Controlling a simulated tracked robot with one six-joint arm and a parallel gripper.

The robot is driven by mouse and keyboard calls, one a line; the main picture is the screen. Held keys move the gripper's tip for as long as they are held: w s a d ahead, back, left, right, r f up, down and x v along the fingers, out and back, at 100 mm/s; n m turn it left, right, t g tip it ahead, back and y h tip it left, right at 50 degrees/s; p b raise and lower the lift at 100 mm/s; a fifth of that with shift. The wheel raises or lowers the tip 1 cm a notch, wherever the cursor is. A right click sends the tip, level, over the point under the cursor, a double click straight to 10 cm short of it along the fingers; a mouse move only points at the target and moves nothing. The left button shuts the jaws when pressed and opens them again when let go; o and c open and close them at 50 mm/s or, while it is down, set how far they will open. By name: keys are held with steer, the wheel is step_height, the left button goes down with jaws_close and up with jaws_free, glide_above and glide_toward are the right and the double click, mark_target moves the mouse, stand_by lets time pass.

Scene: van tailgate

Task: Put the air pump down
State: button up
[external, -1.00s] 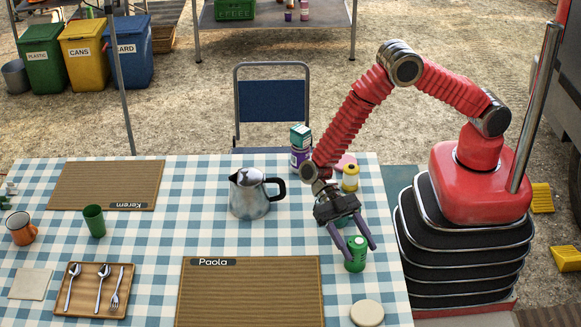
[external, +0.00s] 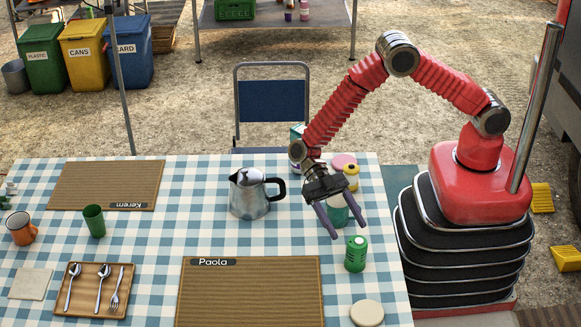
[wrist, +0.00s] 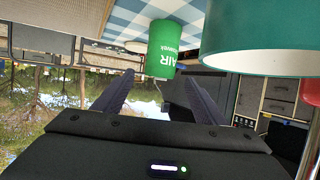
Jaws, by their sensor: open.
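The air pump is a small green cylinder (external: 355,254) standing upright on the checked tablecloth, right of the Paola mat. In the wrist view it is the green body (wrist: 163,48) with "AIR" lettering, beyond the fingertips. My gripper (external: 347,229) is open and empty, just behind and above the pump, with a visible gap between them. Its two dark fingers also show apart in the wrist view (wrist: 155,88).
A teal container (external: 337,212) stands close behind my fingers and looms large in the wrist view (wrist: 262,40). A yellow-bodied bottle (external: 351,177) is farther back. A metal kettle (external: 249,196) stands to the left. A round cream disc (external: 366,313) lies in front.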

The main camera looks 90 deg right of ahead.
steer(key=v, duration=0.4)
steer(key=shift+w+d+r, duration=0.1)
steer(key=shift+w+d, duration=0.1)
steer(key=shift+d, duration=0.15)
stand_by(0.4)
